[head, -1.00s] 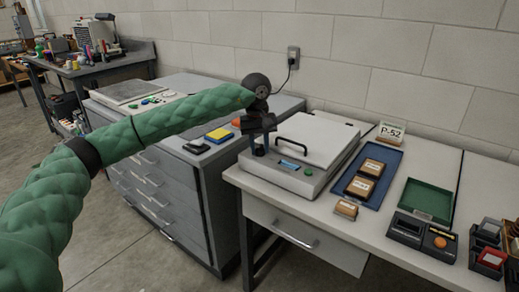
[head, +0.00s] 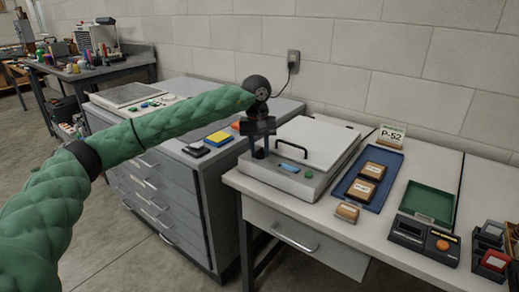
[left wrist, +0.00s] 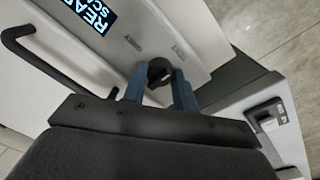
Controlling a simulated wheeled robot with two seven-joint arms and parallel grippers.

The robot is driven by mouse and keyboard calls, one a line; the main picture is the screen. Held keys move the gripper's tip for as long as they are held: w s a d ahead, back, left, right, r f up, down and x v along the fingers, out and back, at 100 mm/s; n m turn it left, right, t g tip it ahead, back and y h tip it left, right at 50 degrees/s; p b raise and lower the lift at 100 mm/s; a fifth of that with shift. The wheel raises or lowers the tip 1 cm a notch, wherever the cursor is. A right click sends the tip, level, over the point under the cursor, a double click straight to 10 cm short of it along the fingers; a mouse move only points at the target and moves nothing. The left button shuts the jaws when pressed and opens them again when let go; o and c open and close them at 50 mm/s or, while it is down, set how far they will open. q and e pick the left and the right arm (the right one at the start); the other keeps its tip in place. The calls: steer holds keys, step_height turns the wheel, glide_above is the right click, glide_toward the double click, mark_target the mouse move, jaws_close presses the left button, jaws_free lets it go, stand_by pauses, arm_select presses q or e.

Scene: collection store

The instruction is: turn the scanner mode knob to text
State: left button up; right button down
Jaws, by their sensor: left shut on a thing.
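The flatbed scanner (head: 325,143) is a pale box with a grey lid and a black bar handle (head: 291,150). Its front panel carries a small blue display (head: 289,168) and a green button (head: 308,174). The dark round mode knob (left wrist: 158,70) sits at the panel's end, between the blue fingers of my left gripper (left wrist: 160,88), which is shut on it. In the head view my left gripper (head: 259,152) points down at the panel's left end and mostly hides the knob. The knob's pointer setting cannot be read. My right gripper is not in view.
Right of the scanner are a blue tray (head: 366,180) with brown boxes, a P-52 card (head: 391,137), a green tray (head: 428,200) and a dark device with an orange knob (head: 442,245). A grey drawer cabinet (head: 180,195) stands left, across a narrow gap.

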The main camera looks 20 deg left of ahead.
arm_select(q)
steer(key=o, duration=1)
steer(key=shift+r, duration=0.15)
steer(key=shift+r, duration=0.65)
steer(key=r, duration=0.5)
steer(key=shift+a, duration=0.2)
steer(key=shift+r, duration=0.65)
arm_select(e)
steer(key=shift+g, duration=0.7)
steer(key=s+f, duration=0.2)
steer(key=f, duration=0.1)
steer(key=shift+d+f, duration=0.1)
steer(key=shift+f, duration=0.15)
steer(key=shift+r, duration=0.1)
